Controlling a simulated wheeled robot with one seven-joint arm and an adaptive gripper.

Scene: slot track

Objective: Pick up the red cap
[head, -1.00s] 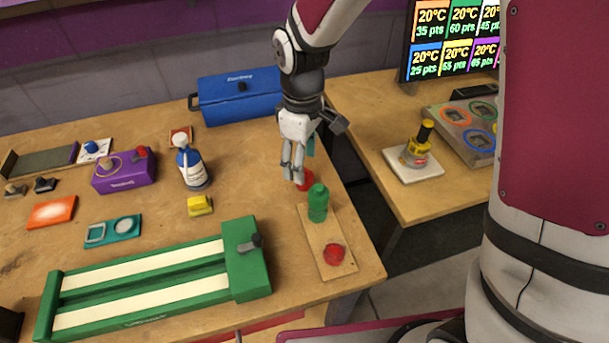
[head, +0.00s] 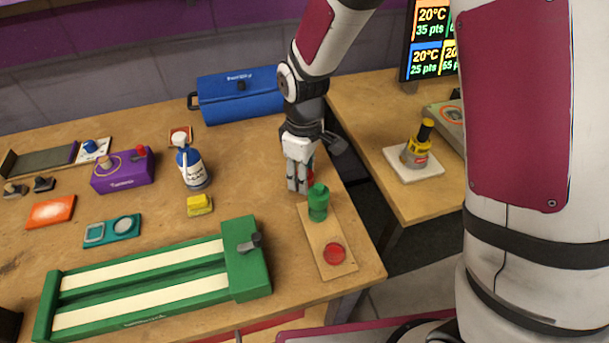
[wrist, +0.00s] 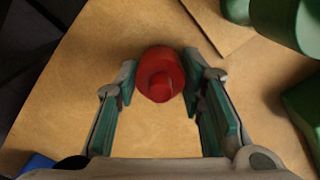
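The red cap (wrist: 160,76) is round with a small knob on top. In the wrist view it sits on the wooden table between the two fingertips of my gripper (wrist: 162,84). The fingers are open, with a narrow gap on each side of the cap. In the head view my gripper (head: 297,190) points down at the table, and only a sliver of the red cap (head: 310,176) shows beside the fingers.
A green bottle (head: 318,203) stands close by on a wooden board (head: 311,236) with a red disc (head: 334,254). A blue toolbox (head: 238,100) stands behind.

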